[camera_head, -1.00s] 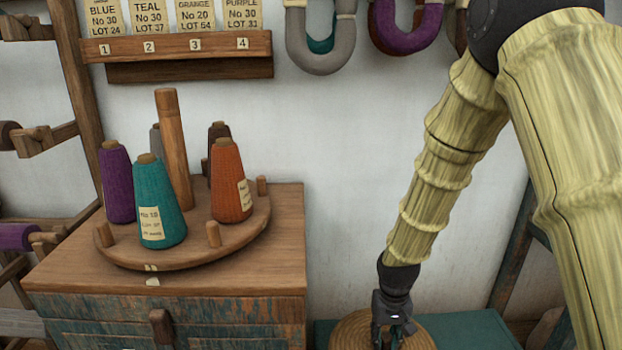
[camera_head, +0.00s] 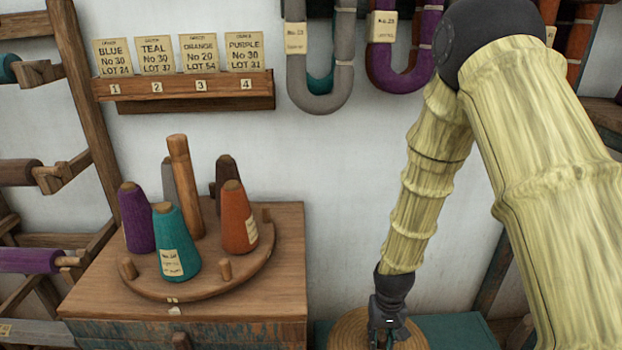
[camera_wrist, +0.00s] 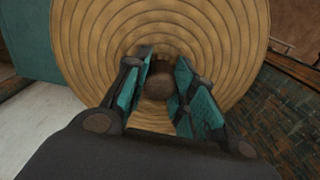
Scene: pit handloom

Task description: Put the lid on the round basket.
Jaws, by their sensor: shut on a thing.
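The lid (camera_head: 347,333) is a round, tan, coiled disc at the bottom edge of the head view, partly cut off. In the wrist view the lid (camera_wrist: 95,45) fills most of the upper middle, with a dark round knob (camera_wrist: 161,86) at its centre. My gripper (camera_head: 387,338) points down over the lid's middle. In the wrist view its teal-padded fingers (camera_wrist: 160,75) are on either side of the knob, shut on it. The basket's walls cannot be made out; I cannot tell what is directly beneath the lid.
A teal surface (camera_head: 455,330) lies beside the lid. Left of it stands a wooden cabinet (camera_head: 285,285) with a round board (camera_head: 215,285) holding several yarn cones around a post. A card rack (camera_head: 190,90) and hanging yarn hanks (camera_head: 335,85) are on the wall.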

